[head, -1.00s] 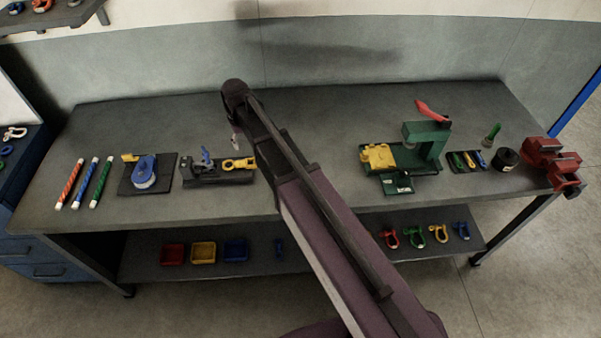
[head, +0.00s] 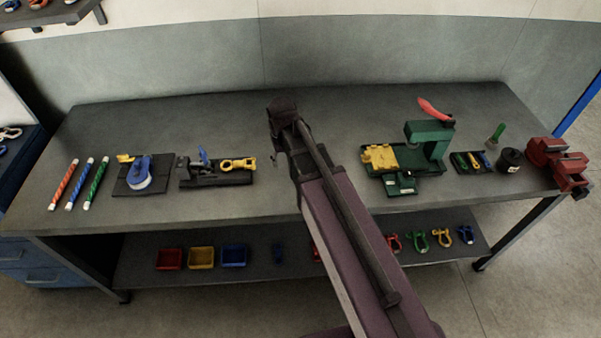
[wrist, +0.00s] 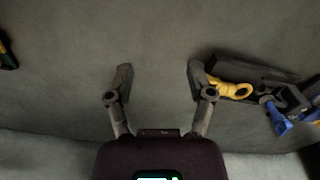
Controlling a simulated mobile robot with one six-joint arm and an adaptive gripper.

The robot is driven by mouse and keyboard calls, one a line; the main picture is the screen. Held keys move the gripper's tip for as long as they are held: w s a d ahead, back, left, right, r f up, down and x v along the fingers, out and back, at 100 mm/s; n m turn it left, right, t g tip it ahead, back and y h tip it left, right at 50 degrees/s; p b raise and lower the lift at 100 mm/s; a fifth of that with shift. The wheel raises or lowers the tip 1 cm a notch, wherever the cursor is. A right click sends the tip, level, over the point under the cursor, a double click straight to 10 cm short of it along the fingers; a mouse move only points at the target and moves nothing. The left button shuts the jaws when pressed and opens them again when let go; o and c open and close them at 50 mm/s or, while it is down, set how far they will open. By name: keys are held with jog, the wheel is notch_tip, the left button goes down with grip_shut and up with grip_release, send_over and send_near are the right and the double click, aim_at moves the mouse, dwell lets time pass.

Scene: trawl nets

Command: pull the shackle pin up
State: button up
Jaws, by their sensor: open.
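A yellow shackle (head: 238,164) lies on a dark fixture (head: 215,180) with a blue-handled clamp (head: 203,156), left of centre on the bench. In the wrist view the yellow shackle (wrist: 232,90) is just right of my right finger, with the blue handle (wrist: 279,119) further right. I cannot make out the shackle's pin separately. My gripper (wrist: 160,68) is open and empty, its fingers spread over bare bench top.
Left of the fixture are a blue device on a black plate (head: 127,189) and striped rods (head: 77,187). Right of my arm stand a green press (head: 428,139), a black pot (head: 510,159) and a red vise (head: 556,163). Bare bench lies behind the fixture.

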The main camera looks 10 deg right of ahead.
jog(key=shift+m, duration=0.4)
jog(key=shift+s+d+f+b, duration=0.25)
jog(key=shift+s+d+f, duration=0.05)
jog(key=shift+s+d, duration=0.35)
jog(key=shift+s+d+f+b, duration=0.2)
jog(key=shift+s+d+f, duration=0.1)
jog(key=shift+s+d, duration=0.4)
jog(key=shift+s+d+f+b, duration=0.3)
jog(key=shift+s+d, duration=0.15)
jog(key=shift+d, duration=0.35)
jog(key=shift+d, duration=0.1)
jog(key=s+d+m, duration=0.1)
jog(key=s+d, duration=0.5)
jog(key=shift+s+m, duration=0.15)
jog(key=shift+m, duration=0.15)
